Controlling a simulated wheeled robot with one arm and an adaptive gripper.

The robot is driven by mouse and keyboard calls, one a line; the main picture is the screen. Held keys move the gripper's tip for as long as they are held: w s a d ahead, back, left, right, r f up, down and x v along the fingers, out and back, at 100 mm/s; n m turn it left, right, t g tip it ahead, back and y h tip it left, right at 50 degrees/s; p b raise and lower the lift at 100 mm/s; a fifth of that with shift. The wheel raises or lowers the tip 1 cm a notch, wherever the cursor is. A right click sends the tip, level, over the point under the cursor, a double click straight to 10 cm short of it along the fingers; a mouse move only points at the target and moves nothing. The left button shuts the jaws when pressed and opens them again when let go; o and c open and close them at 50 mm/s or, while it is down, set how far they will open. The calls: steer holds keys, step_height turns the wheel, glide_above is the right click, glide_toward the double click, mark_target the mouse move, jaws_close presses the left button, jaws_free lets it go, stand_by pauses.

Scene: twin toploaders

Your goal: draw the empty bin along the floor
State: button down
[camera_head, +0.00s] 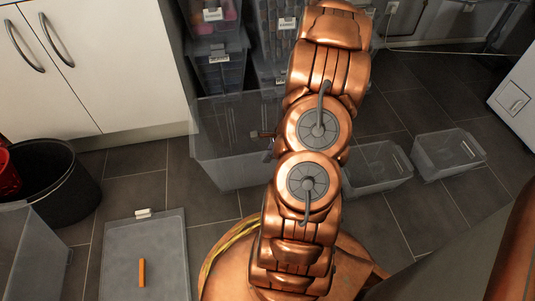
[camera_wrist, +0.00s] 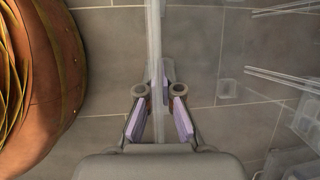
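A large clear, see-through bin (camera_head: 225,165) stands on the floor left of my arm in the head view. It looks empty, and my arm hides its right part. In the wrist view a thin upright clear wall (camera_wrist: 155,45), seemingly a bin's side, runs down the middle. My gripper (camera_wrist: 161,100) is around this wall, with one purple-padded finger on each side. Gaps show between the pads and the wall, so the gripper is open.
Two smaller clear bins (camera_head: 378,170) (camera_head: 450,153) stand right of my arm. Stacked storage boxes (camera_head: 218,65) stand behind. A black bucket (camera_head: 50,185) and a grey lid (camera_head: 145,245) with an orange stick (camera_head: 142,272) are at left. White cabinets (camera_head: 110,60) bound the left.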

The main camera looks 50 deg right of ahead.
steer(key=s+a+b, duration=0.2)
steer(key=s+a, duration=0.2)
steer(key=s, duration=0.1)
steer(key=shift+s, duration=0.2)
stand_by(0.8)
steer(key=c, duration=1.2)
jaws_free()
steer(key=shift+c, duration=0.2)
steer(key=v, duration=1.2)
